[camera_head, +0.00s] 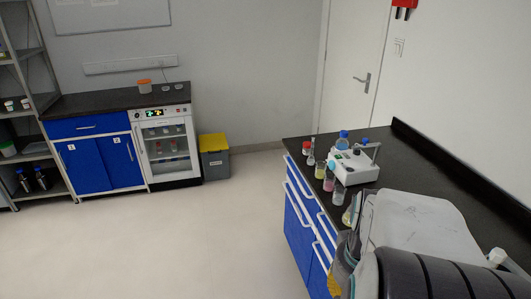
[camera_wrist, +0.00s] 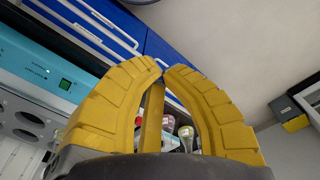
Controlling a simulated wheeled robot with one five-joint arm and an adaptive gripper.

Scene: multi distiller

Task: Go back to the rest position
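My gripper (camera_wrist: 163,69) has yellow curved fingers whose tips come together in the wrist view, with nothing visible held between them. Through the space inside the fingers, small containers with pale and reddish tops (camera_wrist: 177,132) show beyond, apart from the fingers. In the head view my arm reaches in from the lower right over the dark countertop (camera_head: 405,160), and the gripper is mostly hidden behind it.
Blue drawers (camera_head: 297,215) are below. A teal-fronted device (camera_wrist: 40,65) shows at left in the wrist view. A grey bin with yellow lid (camera_head: 214,160) stands beyond open floor.

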